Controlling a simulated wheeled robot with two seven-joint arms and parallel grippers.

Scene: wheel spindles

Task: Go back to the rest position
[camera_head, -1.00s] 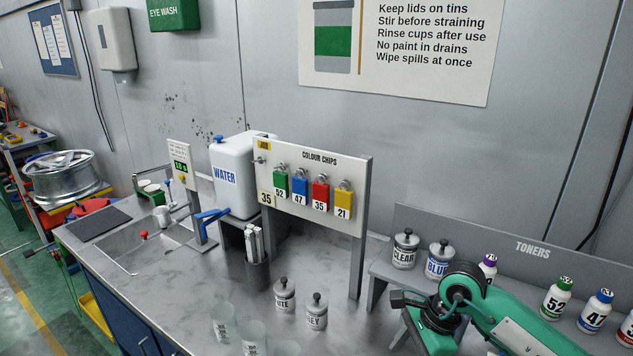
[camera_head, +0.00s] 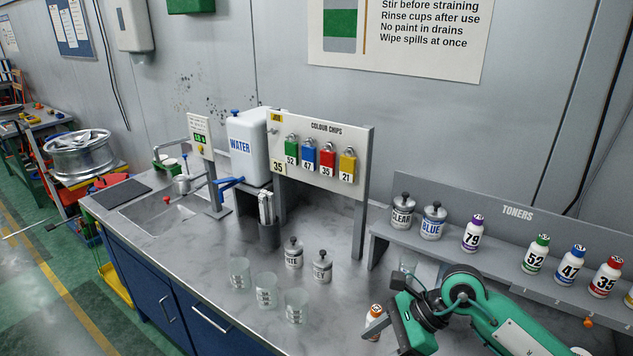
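My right arm comes in from the right, green and black, and bends over the bench in front of the toner shelf. The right gripper (camera_head: 392,328) is at the lower middle, pointing down; its fingertips do not show clearly. A small white bottle with an orange cap (camera_head: 375,324) is just left of it; I cannot tell whether it is held or stands on the bench. My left gripper is not in view.
The toner shelf (camera_head: 455,250) with tins and numbered bottles runs behind my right arm. Clear cups (camera_head: 265,290) and two lidded tins (camera_head: 293,254) stand left of the gripper. The colour chip board (camera_head: 358,140), water container (camera_head: 246,140) and sink (camera_head: 160,215) are farther left.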

